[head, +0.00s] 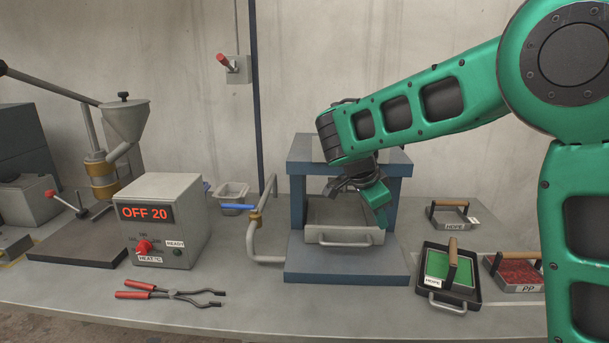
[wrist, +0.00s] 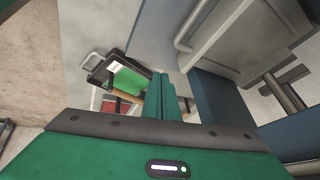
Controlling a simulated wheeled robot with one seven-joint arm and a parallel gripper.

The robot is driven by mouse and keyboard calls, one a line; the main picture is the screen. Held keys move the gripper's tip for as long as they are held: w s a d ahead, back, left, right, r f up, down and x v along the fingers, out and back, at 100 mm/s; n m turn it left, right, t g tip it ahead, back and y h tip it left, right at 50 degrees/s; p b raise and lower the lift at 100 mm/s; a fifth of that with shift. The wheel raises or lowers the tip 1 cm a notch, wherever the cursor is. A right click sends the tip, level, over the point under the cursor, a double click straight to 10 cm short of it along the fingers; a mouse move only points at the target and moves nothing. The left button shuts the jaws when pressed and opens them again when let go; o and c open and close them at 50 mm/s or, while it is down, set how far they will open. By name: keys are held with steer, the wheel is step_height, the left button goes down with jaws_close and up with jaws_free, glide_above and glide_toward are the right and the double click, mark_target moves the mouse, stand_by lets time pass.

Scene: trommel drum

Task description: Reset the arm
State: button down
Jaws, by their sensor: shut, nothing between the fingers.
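My green arm reaches in from the right in the head view. My gripper (head: 381,220) hangs in front of the blue press frame (head: 347,268), above and before the grey tray with a handle (head: 345,236) inside it. In the wrist view my gripper's green fingers (wrist: 161,82) are together with nothing between them. Whether the fingertips touch the press or its tray I cannot tell.
A black tray (head: 472,302) with a green HDPE bin (head: 437,265), a red PP bin (head: 518,275) and another HDPE bin (head: 450,218) stand at the right. A control box (head: 190,195) reads OFF 20. Red-handled tongs (head: 170,293) lie in front. A bent pipe with a blue lever (head: 251,236) stands left of the press.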

steer(key=s+d+n+g+y, duration=0.2)
steer(key=s+d+n+g, duration=0.15)
steer(key=s+d, duration=1.55)
steer(key=s+d+f+n+y, duration=0.1)
steer(key=s+f+n, duration=0.1)
steer(key=s, duration=0.7)
steer(key=s+d+f+n+y, duration=0.1)
steer(key=s+f+n+y, duration=0.1)
steer(key=s, duration=0.8)
steer(key=shift+n, duration=0.65)
steer(key=shift+d, duration=0.1)
